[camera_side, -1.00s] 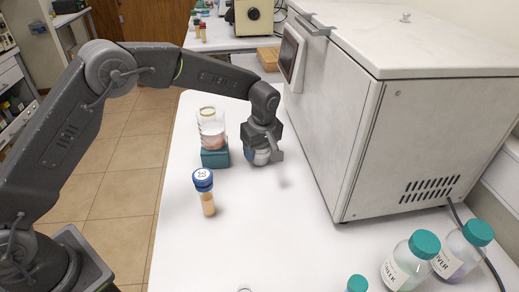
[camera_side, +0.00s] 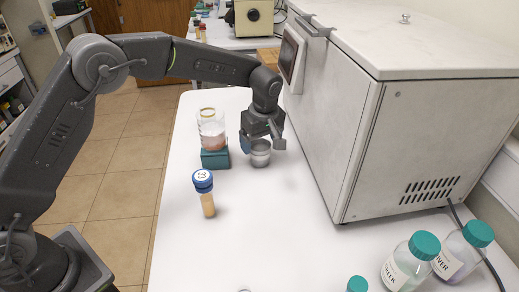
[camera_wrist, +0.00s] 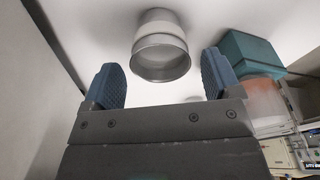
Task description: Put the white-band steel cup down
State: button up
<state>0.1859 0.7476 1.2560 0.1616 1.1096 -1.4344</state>
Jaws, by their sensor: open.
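The white-band steel cup (camera_side: 260,154) stands on the white table beside the teal block. In the wrist view the cup (camera_wrist: 161,48) shows a steel rim and a white band, seen beyond the fingertips. My gripper (camera_side: 263,136) is just above the cup and apart from it or nearly so. In the wrist view its two blue-padded fingers (camera_wrist: 163,80) are spread wide, with nothing held between them.
A glass beaker with pink liquid (camera_side: 211,130) stands on the teal block (camera_side: 215,159) left of the cup. A blue-capped tube (camera_side: 205,195) is nearer the front. The large white machine (camera_side: 360,120) rises at right. The table's front middle is clear.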

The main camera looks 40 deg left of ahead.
aim_at(263, 164)
notch_tip(263, 164, up, 8)
jog(key=d, duration=0.1)
jog(key=s+a+r+m+t, duration=0.1)
jog(key=s+a+r+m, duration=0.15)
jog(key=s, duration=0.25)
jog(key=s+a+r+m+t+h, duration=0.1)
jog(key=s+r+m, duration=0.1)
jog(key=s+r, duration=0.25)
jog(key=s+a+r+m, duration=0.2)
jog(key=s+r, duration=0.1)
jog(key=s, duration=0.3)
jog(key=s+a+f+m+t, duration=0.1)
jog(key=s+f+m, duration=0.1)
jog(key=s, duration=0.6)
jog(key=s+a+f+m+t, duration=0.1)
jog(key=s+a+m+t, duration=0.1)
jog(key=s+m, duration=0.3)
jog(key=s, duration=0.4)
jog(key=shift+f, duration=0.4)
